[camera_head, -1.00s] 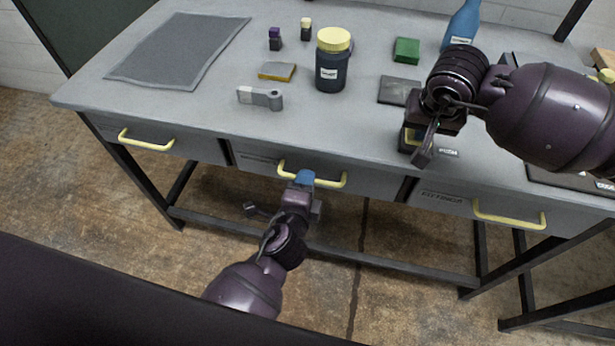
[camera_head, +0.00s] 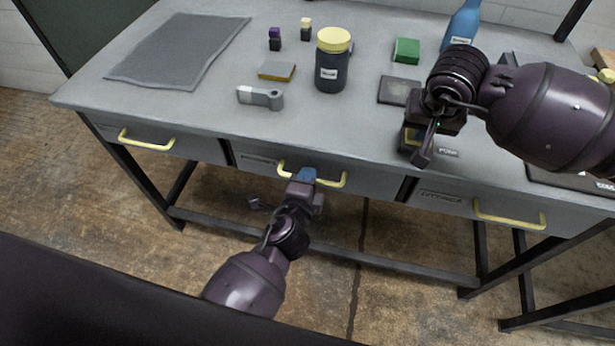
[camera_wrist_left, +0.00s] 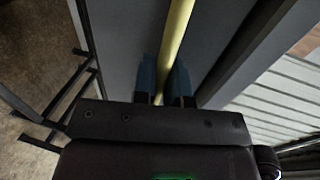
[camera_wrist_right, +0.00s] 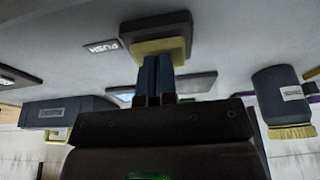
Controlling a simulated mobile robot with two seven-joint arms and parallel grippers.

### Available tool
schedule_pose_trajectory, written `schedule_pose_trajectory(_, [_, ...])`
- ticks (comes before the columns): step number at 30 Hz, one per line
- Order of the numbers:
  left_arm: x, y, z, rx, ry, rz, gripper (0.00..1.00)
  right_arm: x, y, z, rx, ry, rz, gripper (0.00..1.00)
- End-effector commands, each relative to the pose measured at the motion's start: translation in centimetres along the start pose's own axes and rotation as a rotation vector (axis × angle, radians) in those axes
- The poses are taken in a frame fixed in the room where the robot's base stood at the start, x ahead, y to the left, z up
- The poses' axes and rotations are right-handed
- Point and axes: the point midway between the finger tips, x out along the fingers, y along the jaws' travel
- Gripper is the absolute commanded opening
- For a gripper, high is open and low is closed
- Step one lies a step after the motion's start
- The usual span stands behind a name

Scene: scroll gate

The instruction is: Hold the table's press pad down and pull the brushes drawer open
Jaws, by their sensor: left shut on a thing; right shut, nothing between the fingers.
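The middle drawer (camera_head: 370,182) sits at the table front with a yellow bar handle (camera_head: 330,181). Its label is too small to read. My left gripper (camera_head: 306,175) is shut on this handle. In the left wrist view the bar (camera_wrist_left: 178,40) runs between the blue fingers (camera_wrist_left: 162,80). The drawer front looks level with its neighbours. The press pad (camera_wrist_right: 157,42), dark and yellow, is beside a PUSH label (camera_wrist_right: 102,47) in the right wrist view. My right gripper (camera_wrist_right: 157,72) is shut and empty, its fingertips at the pad's yellow face; contact is hard to tell. My right arm partly hides the pad in the head view.
Drawers with yellow handles flank it left (camera_head: 146,141) and right (camera_head: 508,217). On the table (camera_head: 190,110) are a dark jar with yellow lid (camera_head: 332,62), a green block (camera_head: 407,50), a blue bottle (camera_head: 462,25) and a grey mat (camera_head: 180,50). The floor in front is clear.

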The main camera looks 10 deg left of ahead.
Motion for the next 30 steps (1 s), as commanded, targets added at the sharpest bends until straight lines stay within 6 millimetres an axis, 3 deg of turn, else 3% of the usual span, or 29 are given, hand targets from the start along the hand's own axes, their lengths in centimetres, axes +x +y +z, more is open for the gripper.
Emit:
schedule_pose_trajectory(5, [-0.6,0.3,0.0,0.000,0.000,0.002,0.00,0.2,0.1,0.1,0.000,-0.004,0.003,0.00])
schedule_pose_trajectory(18, [-5.7,1.3,0.0,-0.002,0.000,0.002,0.00,0.2,0.1,0.1,0.001,-0.003,0.002,0.00])
schedule_pose_trajectory(29, [-5.9,1.3,-0.1,-0.001,0.001,0.000,0.00,0.2,0.1,0.1,0.001,-0.003,0.002,0.00])
schedule_pose_trajectory(30, [-5.9,1.2,-0.1,-0.001,0.001,0.000,0.19,0.2,0.1,0.1,0.001,-0.003,0.002,0.00])
